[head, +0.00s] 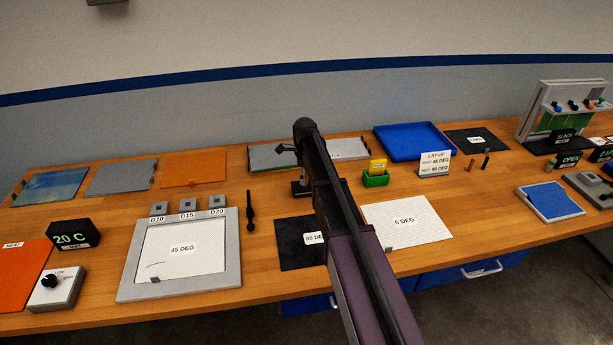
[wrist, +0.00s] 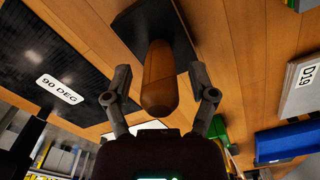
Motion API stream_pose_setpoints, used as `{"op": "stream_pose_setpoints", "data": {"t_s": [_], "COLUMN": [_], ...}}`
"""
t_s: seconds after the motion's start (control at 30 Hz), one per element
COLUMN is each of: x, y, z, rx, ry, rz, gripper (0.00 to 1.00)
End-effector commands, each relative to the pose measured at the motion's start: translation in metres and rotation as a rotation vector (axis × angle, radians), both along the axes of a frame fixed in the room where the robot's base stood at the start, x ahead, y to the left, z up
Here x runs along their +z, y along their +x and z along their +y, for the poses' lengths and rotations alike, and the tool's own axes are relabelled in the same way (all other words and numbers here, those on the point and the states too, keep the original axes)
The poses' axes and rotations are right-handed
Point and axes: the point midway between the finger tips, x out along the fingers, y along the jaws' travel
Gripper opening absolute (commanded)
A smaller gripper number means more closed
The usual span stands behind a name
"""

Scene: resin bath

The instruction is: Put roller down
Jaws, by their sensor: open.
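A brown rounded wooden handle (wrist: 158,85), which looks like the roller's, stands out from a dark flat base (wrist: 150,25) in the wrist view. My gripper (wrist: 160,78) is open, with one finger on each side of the handle. Small gaps show between the fingers and the wood. In the head view, a dark base (head: 298,188) sits on the bench, partly hidden behind my arm. The roller's working end cannot be made out.
A black 90 DEG sheet (head: 293,255) and a white 0 DEG sheet (head: 415,221) lie in front. A green holder (head: 376,179) with a yellow block stands to the right. A grey-framed 45 DEG plate (head: 160,286) and a slim black tool (head: 250,212) lie left.

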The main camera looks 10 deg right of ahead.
Motion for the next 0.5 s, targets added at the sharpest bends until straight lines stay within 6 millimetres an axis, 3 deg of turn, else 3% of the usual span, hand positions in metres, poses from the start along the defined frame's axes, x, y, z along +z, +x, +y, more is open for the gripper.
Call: {"op": "stream_pose_setpoints", "data": {"t_s": [0.5], "x": [0.027], "y": [0.0], "z": [0.0], "rx": [0.0], "ry": [0.0], "rz": [0.0], "gripper": [0.73]}}
